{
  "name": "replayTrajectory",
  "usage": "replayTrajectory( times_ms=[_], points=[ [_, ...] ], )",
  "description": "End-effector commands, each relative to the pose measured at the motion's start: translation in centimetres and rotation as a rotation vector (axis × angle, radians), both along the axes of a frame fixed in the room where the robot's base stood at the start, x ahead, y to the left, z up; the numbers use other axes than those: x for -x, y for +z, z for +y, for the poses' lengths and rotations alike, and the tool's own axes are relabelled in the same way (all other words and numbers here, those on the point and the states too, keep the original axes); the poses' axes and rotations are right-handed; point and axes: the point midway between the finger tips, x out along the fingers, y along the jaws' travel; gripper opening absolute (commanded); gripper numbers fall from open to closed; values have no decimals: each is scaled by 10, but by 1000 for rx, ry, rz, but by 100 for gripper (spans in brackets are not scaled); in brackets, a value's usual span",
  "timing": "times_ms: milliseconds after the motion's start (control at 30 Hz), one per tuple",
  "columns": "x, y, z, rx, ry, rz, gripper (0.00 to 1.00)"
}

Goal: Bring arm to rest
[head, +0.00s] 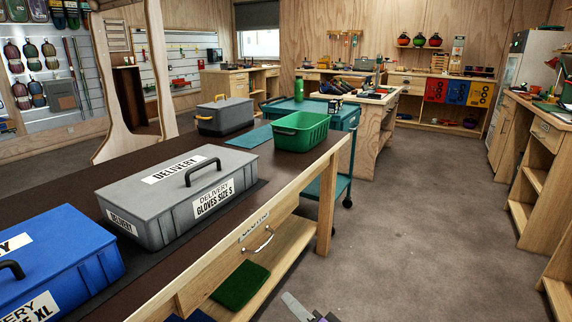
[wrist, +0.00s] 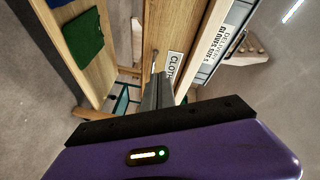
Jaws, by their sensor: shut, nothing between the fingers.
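My gripper (wrist: 158,78) shows in the wrist view with its grey fingers together and nothing between them. It points toward the wooden drawer front labelled CLOTHS (wrist: 173,66). A part of my arm's end shows at the bottom edge of the head view, in front of the workbench and beside the lower shelf. The drawer front (head: 228,254) has a metal handle (head: 262,241). A folded green cloth (head: 241,285) lies on the light wood shelf below it; the cloth also shows in the wrist view (wrist: 83,40). I cannot tell the exact gap between fingers and handle.
The dark-topped bench carries a grey delivery box (head: 170,215), a blue delivery box (head: 62,262), a grey toolbox (head: 224,118) and a green crate (head: 303,133). A teal cart (head: 340,122) stands beyond the bench. Open floor (head: 420,235) lies to the right, bounded by wooden shelving (head: 530,185).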

Motion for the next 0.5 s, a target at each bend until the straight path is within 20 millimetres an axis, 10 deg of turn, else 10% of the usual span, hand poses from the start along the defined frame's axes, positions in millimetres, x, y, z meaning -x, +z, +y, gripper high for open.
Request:
replayTrajectory(
  times_ms=[500],
  points=[
    [170,-30,-137,570,-413,-232,0]
  ],
)
